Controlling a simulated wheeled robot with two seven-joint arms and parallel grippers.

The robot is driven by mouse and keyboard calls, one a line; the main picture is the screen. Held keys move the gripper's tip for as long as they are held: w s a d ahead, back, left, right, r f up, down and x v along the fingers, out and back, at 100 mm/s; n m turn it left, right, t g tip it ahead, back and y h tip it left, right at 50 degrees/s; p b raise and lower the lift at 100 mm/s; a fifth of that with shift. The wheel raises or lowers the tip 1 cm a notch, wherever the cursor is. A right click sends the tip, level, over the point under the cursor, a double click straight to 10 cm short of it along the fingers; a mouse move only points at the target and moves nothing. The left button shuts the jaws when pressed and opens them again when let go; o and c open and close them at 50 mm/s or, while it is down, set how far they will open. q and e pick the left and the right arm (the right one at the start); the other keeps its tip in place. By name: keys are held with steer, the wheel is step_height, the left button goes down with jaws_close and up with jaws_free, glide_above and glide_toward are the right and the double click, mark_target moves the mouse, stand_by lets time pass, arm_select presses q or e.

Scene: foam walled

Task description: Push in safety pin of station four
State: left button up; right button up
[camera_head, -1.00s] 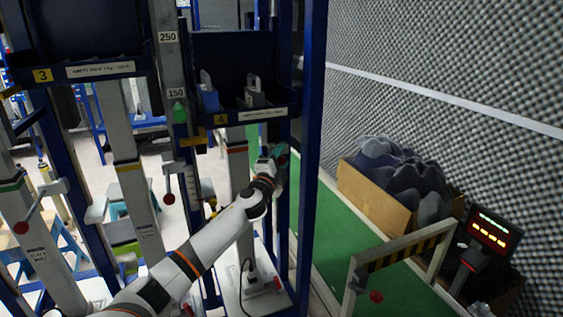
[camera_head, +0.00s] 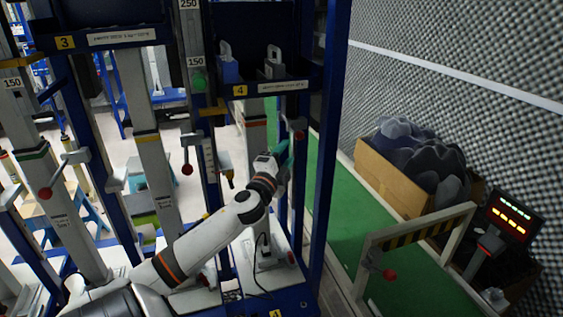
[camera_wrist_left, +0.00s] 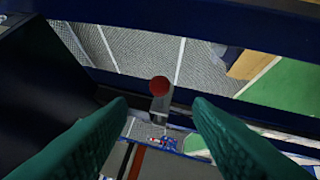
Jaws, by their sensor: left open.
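Station four carries a yellow "4" label (camera_head: 239,91) on the front of its blue shelf. A red ball knob (camera_head: 299,135), which looks like the safety pin's handle, sits at the station's right post, just below the shelf. In the left wrist view the red knob (camera_wrist_left: 160,86) stands on a short grey stem, between and beyond the fingertips. My left gripper (camera_head: 281,152) has teal fingers and is just below and left of the knob. In the wrist view the left gripper (camera_wrist_left: 160,102) is open and empty, apart from the knob. My right gripper is out of view.
Station three (camera_head: 64,42) stands to the left, with another red-knobbed lever (camera_head: 187,169) between the columns. A blue upright (camera_head: 331,150) is close on the right of the gripper. Further right are a striped gate (camera_head: 410,234), a cardboard box (camera_head: 390,184) and a lit display (camera_head: 511,217).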

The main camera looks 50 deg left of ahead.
arm_select(q)
steer(key=shift+v, duration=1)
